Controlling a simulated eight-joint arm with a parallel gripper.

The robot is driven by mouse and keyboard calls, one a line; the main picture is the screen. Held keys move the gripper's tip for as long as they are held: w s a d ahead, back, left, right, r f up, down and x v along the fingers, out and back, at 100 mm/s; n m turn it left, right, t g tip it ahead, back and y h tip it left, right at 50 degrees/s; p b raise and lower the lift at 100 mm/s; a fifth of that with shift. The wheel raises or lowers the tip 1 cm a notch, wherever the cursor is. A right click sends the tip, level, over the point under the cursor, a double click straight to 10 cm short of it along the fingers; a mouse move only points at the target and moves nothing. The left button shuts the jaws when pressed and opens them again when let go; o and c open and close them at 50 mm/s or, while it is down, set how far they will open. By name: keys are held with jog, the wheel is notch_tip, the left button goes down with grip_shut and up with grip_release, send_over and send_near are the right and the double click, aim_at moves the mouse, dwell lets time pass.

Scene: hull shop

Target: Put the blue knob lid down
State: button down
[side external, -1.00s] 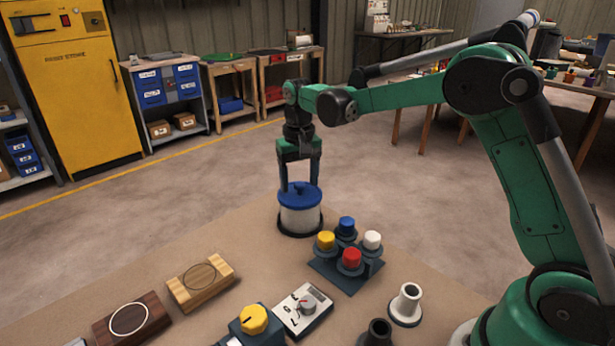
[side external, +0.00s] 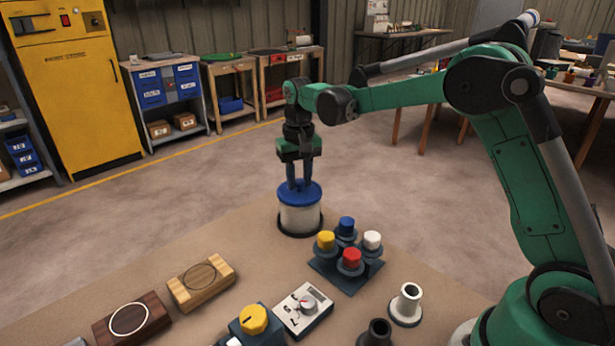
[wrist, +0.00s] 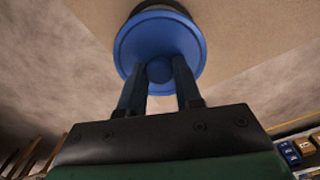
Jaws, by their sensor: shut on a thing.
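The blue knob lid (side external: 300,198) sits on top of a white round canister (side external: 300,218) with a dark base, near the far edge of the brown work surface. My gripper (side external: 299,184) points straight down over it, with its fingers closed on the lid's knob. In the wrist view my gripper (wrist: 160,75) has one finger on each side of the round blue knob, and the lid (wrist: 159,42) spreads out around it. In the side view the knob is hidden between the fingers. The lid looks level on the canister.
A rack with yellow, blue, white and red knobs (side external: 351,257) stands close to the right of the canister. Nearer are a meter box (side external: 303,309), a yellow dial (side external: 254,319), wooden blocks (side external: 201,284) and a white spool (side external: 406,304). The surface left of the canister is clear.

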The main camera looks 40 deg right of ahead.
aim_at(299, 181)
notch_tip(299, 181, up, 8)
jog(key=shift+r, duration=0.2)
jog(key=s+a+r, duration=0.1)
jog(key=a+r, duration=0.1)
jog(key=a, duration=0.4)
jog(key=s+a+r, duration=0.2)
jog(key=a, duration=0.4)
notch_tip(299, 181, down, 16)
jog(key=shift+d+r, duration=0.1)
jog(key=shift+r, duration=0.15)
jog(key=shift+f, duration=2)
jog(key=shift+f, duration=0.1)
jog(key=c, duration=0.6)
grip_release()
